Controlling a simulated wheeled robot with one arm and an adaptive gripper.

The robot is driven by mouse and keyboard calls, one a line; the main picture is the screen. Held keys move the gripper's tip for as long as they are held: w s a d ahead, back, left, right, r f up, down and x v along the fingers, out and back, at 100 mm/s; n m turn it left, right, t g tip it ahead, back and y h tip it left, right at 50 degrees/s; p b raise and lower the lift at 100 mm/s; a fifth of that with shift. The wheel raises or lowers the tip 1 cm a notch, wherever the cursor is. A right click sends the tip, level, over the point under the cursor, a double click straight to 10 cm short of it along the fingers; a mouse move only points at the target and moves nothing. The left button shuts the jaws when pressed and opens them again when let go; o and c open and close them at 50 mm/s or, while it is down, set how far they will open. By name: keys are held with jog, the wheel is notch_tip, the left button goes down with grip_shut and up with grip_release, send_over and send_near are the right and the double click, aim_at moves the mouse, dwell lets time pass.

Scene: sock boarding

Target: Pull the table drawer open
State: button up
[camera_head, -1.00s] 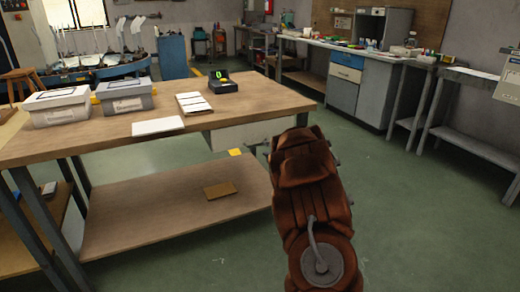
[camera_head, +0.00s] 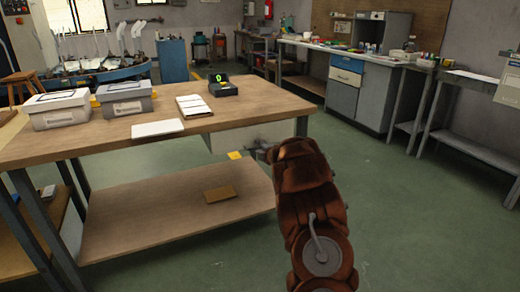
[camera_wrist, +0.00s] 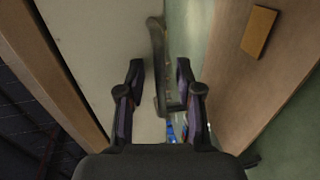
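The table drawer (camera_head: 230,141) is a pale front under the right part of the wooden table top (camera_head: 240,108). In the wrist view, its pale front (camera_wrist: 100,35) fills the area left of centre. A dark bar handle (camera_wrist: 157,45) stands out from it. My gripper (camera_wrist: 160,68) is open, with one finger on each side of the handle and a visible gap to both. In the head view, my gripper (camera_head: 264,150) is small and dark in front of the drawer, partly hidden by my arm. I cannot see any opening of the drawer.
On the table top are two grey lidded boxes (camera_head: 125,108), white sheets (camera_head: 157,128) and a black device with a green display (camera_head: 222,86). A lower shelf (camera_head: 150,219) holds a brown block (camera_head: 219,194). Green floor to the right is clear.

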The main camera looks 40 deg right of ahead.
jog(key=shift+c, duration=0.4)
grip_shut()
